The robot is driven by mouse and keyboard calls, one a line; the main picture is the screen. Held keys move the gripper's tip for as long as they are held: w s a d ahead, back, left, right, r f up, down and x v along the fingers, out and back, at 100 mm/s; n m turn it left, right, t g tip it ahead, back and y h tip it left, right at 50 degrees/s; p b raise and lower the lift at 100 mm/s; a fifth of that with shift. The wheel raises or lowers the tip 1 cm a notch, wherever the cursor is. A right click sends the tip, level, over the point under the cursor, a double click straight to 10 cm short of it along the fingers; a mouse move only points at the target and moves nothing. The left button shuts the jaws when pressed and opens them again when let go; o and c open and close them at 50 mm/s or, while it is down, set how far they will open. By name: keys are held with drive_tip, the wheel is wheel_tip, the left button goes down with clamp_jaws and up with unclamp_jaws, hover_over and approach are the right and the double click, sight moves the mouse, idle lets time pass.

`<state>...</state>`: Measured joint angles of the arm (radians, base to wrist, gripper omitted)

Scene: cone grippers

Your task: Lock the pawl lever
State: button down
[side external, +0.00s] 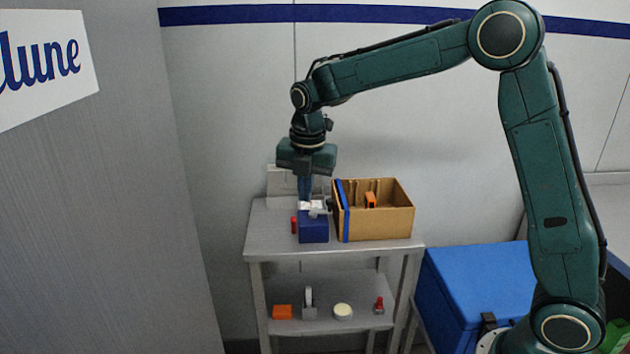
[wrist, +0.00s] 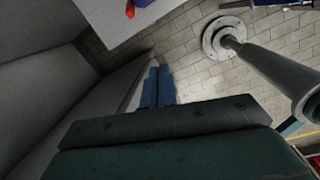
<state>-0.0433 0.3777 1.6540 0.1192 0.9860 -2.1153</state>
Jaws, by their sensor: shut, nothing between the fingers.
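A red piece (side external: 294,225) shows at the block's left side, and red also shows in the wrist view (wrist: 130,9). My gripper (side external: 305,195) points down with its blue fingers together, just above or behind the block's top; contact cannot be told. The wrist view shows the closed fingers (wrist: 157,83), empty.
A cardboard box (side external: 392,221) with a blue edge strip and an orange item stands close right of the block. The table (side external: 270,245) has a lower shelf with several small objects. A blue chest (side external: 480,285) stands to the right. A grey panel (side external: 100,220) fills the left.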

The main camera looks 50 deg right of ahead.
sight(294, 226)
drive_tip(key=w+f+n, duration=0.1)
drive_tip(key=f, duration=0.1)
drive_tip(key=w+f+n, duration=0.2)
drive_tip(key=shift+w+a+f+g, duration=0.1)
drive_tip(key=shift+w+f+g, duration=0.1)
drive_tip(key=shift+w+g, duration=0.1)
drive_tip(key=f, duration=0.3)
drive_tip(key=w+d+f, duration=0.1)
drive_tip(key=f, duration=0.2)
drive_tip(key=w+d+f, duration=0.1)
drive_tip(key=f, duration=0.2)
drive_tip(key=shift+w+d, duration=0.2)
drive_tip(key=shift+w+d+r, duration=0.4)
drive_tip(key=shift+d, duration=0.05)
idle(0.7)
